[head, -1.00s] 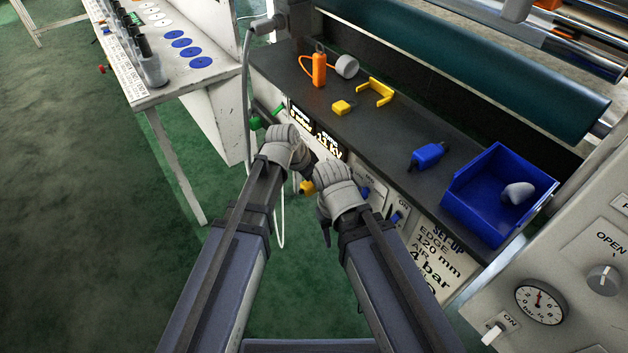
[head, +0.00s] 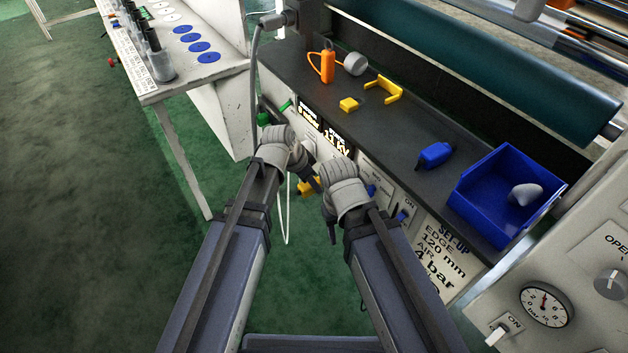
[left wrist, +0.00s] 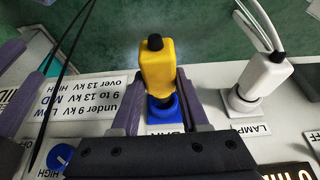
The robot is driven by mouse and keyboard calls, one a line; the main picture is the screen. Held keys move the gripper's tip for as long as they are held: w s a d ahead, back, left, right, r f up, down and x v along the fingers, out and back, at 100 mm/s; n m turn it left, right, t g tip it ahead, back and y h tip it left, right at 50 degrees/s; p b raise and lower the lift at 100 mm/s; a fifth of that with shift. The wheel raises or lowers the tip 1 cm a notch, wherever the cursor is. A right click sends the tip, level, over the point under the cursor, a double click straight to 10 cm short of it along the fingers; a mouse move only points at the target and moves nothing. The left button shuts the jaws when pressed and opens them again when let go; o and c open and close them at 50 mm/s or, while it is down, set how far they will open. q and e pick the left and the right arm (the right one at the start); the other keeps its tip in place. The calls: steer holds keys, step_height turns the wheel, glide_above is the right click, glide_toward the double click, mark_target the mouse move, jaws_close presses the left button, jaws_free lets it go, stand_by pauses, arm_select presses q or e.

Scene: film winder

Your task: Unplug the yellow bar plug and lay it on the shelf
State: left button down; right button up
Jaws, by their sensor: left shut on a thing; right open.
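The yellow bar plug (left wrist: 157,68) has a black tip and stands over a blue ring socket (left wrist: 163,108) on the panel in the left wrist view. My left gripper (left wrist: 160,100) has its fingers on both sides of the plug and is shut on it. I cannot tell whether the plug is still seated in the ring. In the head view the plug (head: 309,187) shows partly beside my left gripper (head: 306,178). My right gripper (head: 330,225) is open, just right of and below the left one. The dark shelf (head: 400,132) runs above the panel.
The shelf holds an orange piece (head: 327,66), a grey cylinder (head: 355,64), yellow pieces (head: 382,90), a blue block (head: 435,155) and a blue bin (head: 490,215). Bare shelf lies between them. A white plug with cable (left wrist: 262,75) stands beside the yellow plug.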

arm_select(q)
steer(key=shift+s+a, duration=0.1)
stand_by(0.3)
steer(key=shift+s+a, duration=0.6)
steer(key=shift+a, duration=0.25)
